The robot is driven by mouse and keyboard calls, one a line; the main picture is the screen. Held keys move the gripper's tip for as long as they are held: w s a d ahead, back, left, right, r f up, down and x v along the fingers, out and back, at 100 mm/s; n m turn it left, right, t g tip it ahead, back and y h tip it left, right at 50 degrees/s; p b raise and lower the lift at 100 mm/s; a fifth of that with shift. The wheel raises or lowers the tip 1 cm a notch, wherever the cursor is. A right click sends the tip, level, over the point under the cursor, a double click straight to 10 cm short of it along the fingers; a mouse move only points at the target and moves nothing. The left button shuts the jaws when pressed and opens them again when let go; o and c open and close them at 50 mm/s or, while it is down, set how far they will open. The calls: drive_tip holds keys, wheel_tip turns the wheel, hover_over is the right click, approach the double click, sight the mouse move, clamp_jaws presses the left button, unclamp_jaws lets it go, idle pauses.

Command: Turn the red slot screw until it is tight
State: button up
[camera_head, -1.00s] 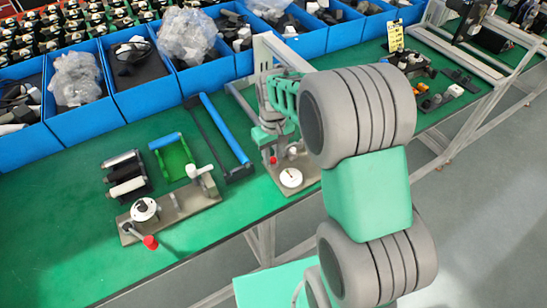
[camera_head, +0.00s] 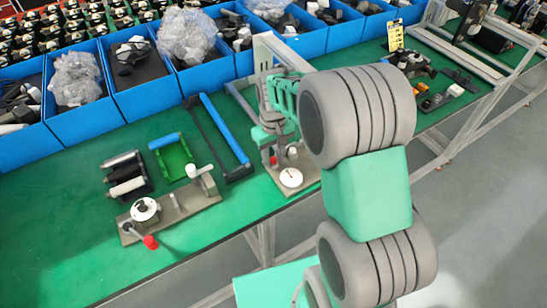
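My gripper (camera_head: 268,142) is at the end of my mint-green and grey arm, low over a metal fixture (camera_head: 306,171) near the middle of the green bench. A small red spot (camera_head: 273,160) shows just below my gripper on this fixture. It may be the red slot screw, but it is too small to make out a slot. I cannot tell whether my gripper touches it, or whether the fingers are open or shut. A round white dial (camera_head: 291,178) sits on the fixture's front. My arm hides part of the fixture's right side.
Left of my gripper are a blue-handled frame (camera_head: 224,128), a green tray (camera_head: 174,158), black and white rollers (camera_head: 126,173) and a second fixture (camera_head: 185,205) with a red-knobbed lever (camera_head: 150,242). Blue bins (camera_head: 128,95) line the back. The front left bench is clear.

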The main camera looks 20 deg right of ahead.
drive_tip(key=shift+r, duration=0.1)
wheel_tip(320, 180, up, 5)
drive_tip(key=p, duration=0.3)
drive_tip(key=shift+p, duration=0.3)
idle(0.3)
